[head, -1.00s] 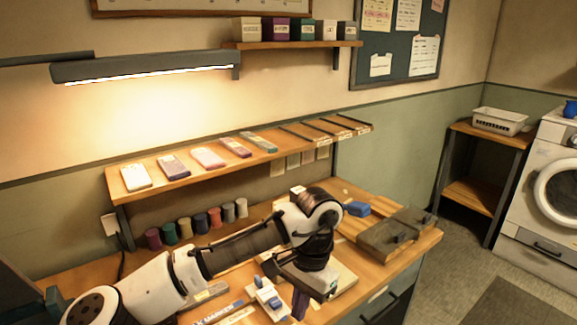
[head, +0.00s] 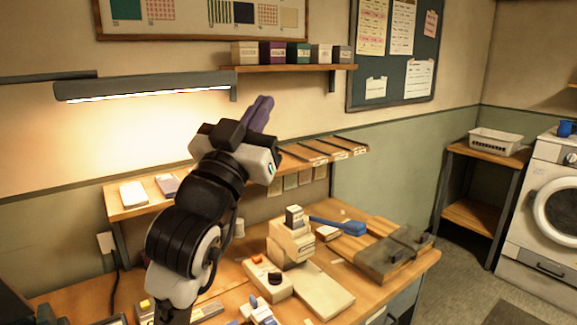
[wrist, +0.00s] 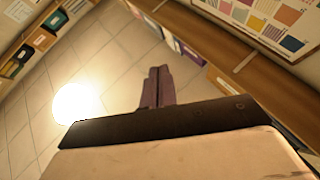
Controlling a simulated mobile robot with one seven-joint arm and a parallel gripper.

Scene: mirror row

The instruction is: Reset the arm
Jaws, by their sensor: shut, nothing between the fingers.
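My gripper (head: 261,114) is raised in front of the wall shelf in the head view, its purple fingers together and pointing up. Nothing is between them. In the wrist view the shut fingers (wrist: 157,87) point toward a tiled ceiling. My arm stands bent upward over the left part of the workbench and hides part of the long shelf and the bench behind it.
The long shelf (head: 129,213) carries flat packets and sits just behind my arm. A lamp (head: 150,86) hangs on the wall at left. A washing machine (head: 545,200) stands at right.

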